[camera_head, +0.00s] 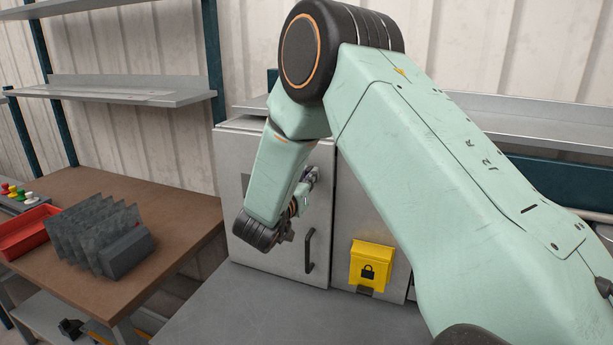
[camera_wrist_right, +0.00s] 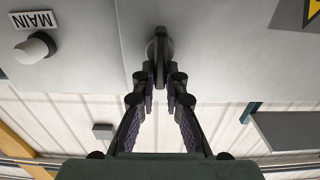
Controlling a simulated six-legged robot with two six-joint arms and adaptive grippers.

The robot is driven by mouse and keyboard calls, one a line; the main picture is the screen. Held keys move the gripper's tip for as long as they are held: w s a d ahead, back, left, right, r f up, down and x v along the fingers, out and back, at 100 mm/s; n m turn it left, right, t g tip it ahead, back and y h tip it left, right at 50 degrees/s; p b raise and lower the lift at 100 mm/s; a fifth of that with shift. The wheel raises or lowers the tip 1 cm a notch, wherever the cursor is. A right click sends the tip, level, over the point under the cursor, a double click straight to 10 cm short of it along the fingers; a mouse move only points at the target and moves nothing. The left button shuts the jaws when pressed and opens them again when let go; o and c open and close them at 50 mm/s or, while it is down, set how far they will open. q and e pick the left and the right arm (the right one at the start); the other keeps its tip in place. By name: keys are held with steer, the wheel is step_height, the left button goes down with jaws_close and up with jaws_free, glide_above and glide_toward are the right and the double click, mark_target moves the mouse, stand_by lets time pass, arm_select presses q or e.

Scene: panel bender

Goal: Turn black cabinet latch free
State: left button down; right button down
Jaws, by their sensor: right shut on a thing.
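The black cabinet latch (camera_wrist_right: 161,46) shows in the right wrist view as a dark turning grip on a round base, set on the grey cabinet face. My right gripper (camera_wrist_right: 161,84) is shut on it, with one finger on each side. In the head view my right gripper (camera_head: 310,176) is at the upper front of the grey cabinet (camera_head: 236,170), partly covered by my own wrist. The latch cannot be made out there. My left gripper is not in view.
A black door handle (camera_head: 309,250) and a yellow lock box (camera_head: 371,264) are on the cabinet front. A white knob (camera_wrist_right: 35,47) sits beside a MAIN label. Left, a brown table (camera_head: 170,200) holds grey plates (camera_head: 100,238) and a red tray (camera_head: 24,232). The grey surface (camera_head: 270,312) in front is clear.

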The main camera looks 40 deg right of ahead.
steer(key=m+b, duration=0.5)
steer(key=b, duration=0.1)
steer(key=s+f+m+b, duration=0.1)
steer(key=m+b, duration=0.4)
steer(key=b, duration=0.1)
steer(key=d+f+m+b, duration=0.1)
steer(key=m+b, duration=0.4)
steer(key=b, duration=0.1)
steer(key=shift+s+m, duration=0.25)
steer(key=shift+m, duration=0.05)
steer(key=shift+a+m+b, duration=0.1)
steer(key=shift+m+b, duration=1.1)
steer(key=shift+b, duration=0.45)
steer(key=c, duration=1.4)
jaws_free()
